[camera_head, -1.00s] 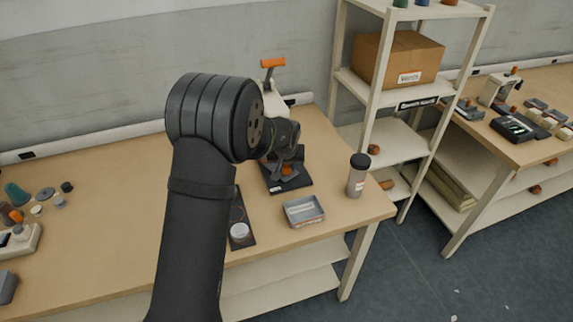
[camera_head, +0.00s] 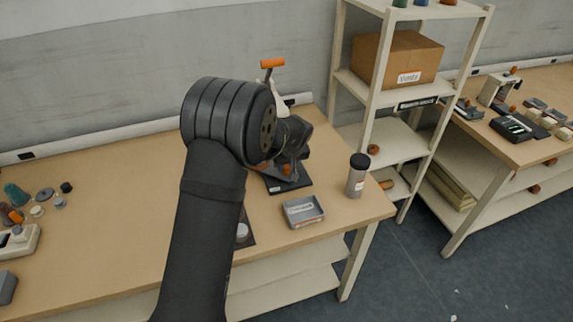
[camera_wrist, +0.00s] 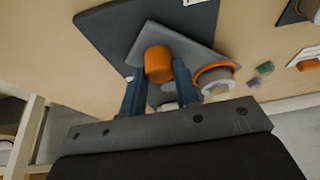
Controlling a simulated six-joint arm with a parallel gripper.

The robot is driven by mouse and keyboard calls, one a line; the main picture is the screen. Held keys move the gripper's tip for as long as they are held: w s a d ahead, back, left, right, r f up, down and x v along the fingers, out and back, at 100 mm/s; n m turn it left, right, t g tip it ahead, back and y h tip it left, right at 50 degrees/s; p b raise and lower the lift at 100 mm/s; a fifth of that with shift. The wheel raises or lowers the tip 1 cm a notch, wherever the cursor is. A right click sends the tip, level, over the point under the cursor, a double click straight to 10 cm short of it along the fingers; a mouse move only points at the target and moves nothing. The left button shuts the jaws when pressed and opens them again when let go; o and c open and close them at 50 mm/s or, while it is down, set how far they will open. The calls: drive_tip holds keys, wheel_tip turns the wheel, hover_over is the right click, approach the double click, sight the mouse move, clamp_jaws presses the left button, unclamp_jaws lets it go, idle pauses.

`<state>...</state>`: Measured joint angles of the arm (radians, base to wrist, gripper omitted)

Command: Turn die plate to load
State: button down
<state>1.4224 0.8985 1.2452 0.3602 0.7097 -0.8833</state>
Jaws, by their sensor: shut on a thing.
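The hand press stands on the left workbench in the head view, with an orange-topped lever (camera_head: 272,63) and a dark base (camera_head: 292,182). In the wrist view, the grey die plate (camera_wrist: 190,47) lies over the dark base (camera_wrist: 100,28), turned at an angle to it. An orange knob (camera_wrist: 158,62) stands up from the plate. My gripper (camera_wrist: 160,80) is shut on this knob, one blue finger on each side. An orange ring with a pale cylinder (camera_wrist: 215,76) shows just right of the right finger. In the head view my wrist hides most of the plate.
A grey labelled tray (camera_head: 304,211) and a black-capped bottle (camera_head: 357,176) stand right of the press near the bench edge. A dark strip with a pale disc (camera_head: 242,232) is partly behind my arm. A shelf rack (camera_head: 400,145) stands to the right.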

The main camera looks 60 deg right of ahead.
drive_tip(key=shift+s+d+n+t+y, duration=0.15)
drive_tip(key=shift+n+y, duration=0.25)
drive_tip(key=shift+n, duration=0.7)
drive_tip(key=shift+w+a+n+t+y, duration=0.1)
drive_tip(key=shift+n+t+y, duration=0.25)
drive_tip(key=shift+n, duration=0.75)
drive_tip(key=shift+s+d+n+y, duration=0.15)
drive_tip(key=shift+n+y, duration=0.5)
drive_tip(key=shift+n, duration=1.75)
drive_tip(key=c, duration=1.1)
unclamp_jaws()
drive_tip(key=v, duration=1.7)
drive_tip(key=shift+s+d, duration=0.2)
drive_tip(key=shift+d, duration=0.15)
